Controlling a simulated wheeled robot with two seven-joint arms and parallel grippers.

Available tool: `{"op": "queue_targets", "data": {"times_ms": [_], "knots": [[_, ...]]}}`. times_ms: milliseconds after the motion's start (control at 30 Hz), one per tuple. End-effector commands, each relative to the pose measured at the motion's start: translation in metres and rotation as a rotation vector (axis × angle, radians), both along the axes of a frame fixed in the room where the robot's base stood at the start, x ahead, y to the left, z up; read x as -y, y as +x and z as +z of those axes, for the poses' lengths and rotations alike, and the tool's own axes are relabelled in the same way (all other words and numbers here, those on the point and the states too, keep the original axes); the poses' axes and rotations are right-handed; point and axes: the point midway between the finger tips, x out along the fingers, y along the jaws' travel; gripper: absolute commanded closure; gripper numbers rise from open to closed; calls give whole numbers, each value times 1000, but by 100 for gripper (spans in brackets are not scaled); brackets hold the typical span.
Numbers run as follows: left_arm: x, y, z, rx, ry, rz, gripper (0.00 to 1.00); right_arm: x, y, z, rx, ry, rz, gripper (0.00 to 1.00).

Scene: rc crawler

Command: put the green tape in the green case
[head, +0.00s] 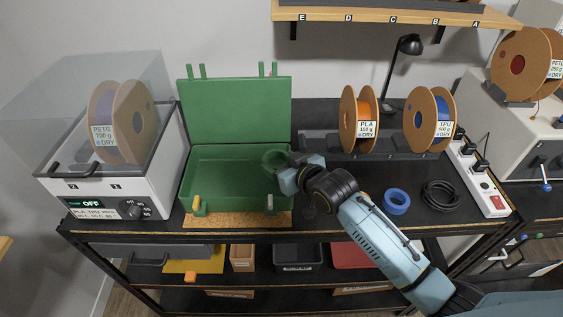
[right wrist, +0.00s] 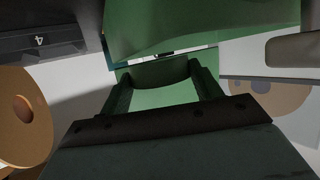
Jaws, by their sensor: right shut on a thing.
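The green case (head: 205,190) stands open on the black bench top, its lid (head: 235,110) raised upright at the back. Its tray looks empty apart from the area near my gripper. My right gripper (head: 283,168) reaches in from the right and is shut on the green tape (head: 274,153), a ring at the right side of the case's opening. I cannot tell how high the tape is above the case floor. In the right wrist view the fingers (right wrist: 164,88) hold the green tape (right wrist: 158,70) between them, with green case surfaces beyond. My left gripper is not in view.
A blue tape roll (head: 396,201) and a black cable coil (head: 440,196) lie right of my arm. A dryer box (head: 110,185) stands left of the case. Spools (head: 360,120) and a lamp (head: 408,46) are behind. A power strip (head: 478,180) is at right.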

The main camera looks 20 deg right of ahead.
Motion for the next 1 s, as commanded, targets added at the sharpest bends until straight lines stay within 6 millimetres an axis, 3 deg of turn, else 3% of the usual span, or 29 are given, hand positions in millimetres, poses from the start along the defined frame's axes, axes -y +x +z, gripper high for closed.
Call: {"op": "queue_targets", "data": {"times_ms": [367, 400, 567, 867, 1000], "knots": [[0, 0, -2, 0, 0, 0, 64, 0, 0, -9, 1, 0, 0, 59], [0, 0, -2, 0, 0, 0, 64, 0, 0, -9, 0, 0, 0, 34], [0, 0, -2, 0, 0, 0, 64, 0, 0, -9, 0, 0, 0, 15], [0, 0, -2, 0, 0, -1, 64, 0, 0, -7, 0, 0, 0, 15], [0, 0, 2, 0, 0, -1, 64, 0, -1, 7, 2, 1, 0, 15]]}}
